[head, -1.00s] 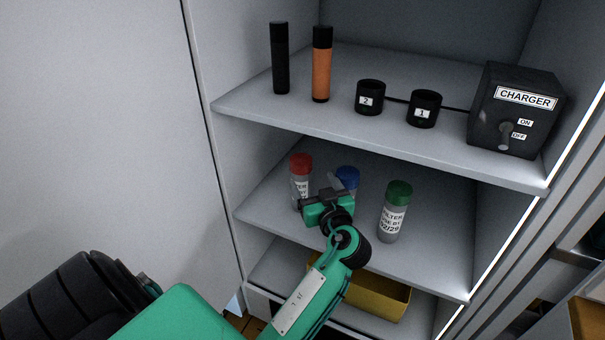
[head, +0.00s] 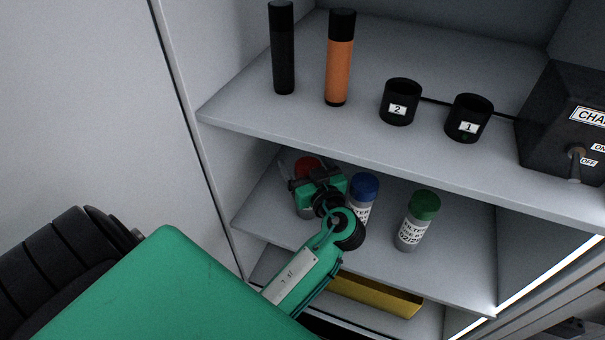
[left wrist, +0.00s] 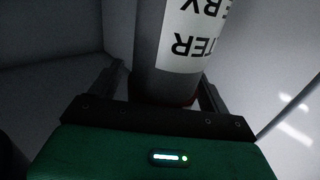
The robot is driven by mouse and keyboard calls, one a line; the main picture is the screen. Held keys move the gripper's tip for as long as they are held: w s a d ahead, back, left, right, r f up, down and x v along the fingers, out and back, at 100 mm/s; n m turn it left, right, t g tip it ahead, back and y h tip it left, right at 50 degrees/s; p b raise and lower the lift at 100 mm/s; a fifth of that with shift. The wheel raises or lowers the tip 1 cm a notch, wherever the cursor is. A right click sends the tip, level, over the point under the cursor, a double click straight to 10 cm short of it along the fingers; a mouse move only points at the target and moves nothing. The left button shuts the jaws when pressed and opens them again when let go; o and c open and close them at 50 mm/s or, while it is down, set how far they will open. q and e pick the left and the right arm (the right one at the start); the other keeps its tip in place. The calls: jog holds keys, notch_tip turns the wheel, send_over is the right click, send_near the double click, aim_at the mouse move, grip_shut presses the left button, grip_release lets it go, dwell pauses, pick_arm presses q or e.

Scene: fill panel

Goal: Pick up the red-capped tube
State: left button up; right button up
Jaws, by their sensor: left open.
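The red-capped tube (head: 307,167) stands on the middle shelf in the head view, mostly hidden behind my left gripper (head: 308,183). In the left wrist view a grey tube with a white printed label (left wrist: 188,45) fills the space between the two fingers of my left gripper (left wrist: 157,90). A bit of red shows at the tube's end near the palm. The fingers stand on either side of the tube and are open. I cannot tell whether either finger touches it. My right gripper is not in view.
A blue-capped tube (head: 363,190) stands close right of my left gripper, and a green-capped tube (head: 417,220) farther right. The upper shelf (head: 300,120) overhangs them. A yellow bin (head: 375,294) is below. The cabinet's left wall is close.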

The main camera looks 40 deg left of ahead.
pick_arm(q)
jog(key=shift+r, duration=0.1)
jog(key=c, duration=1.6)
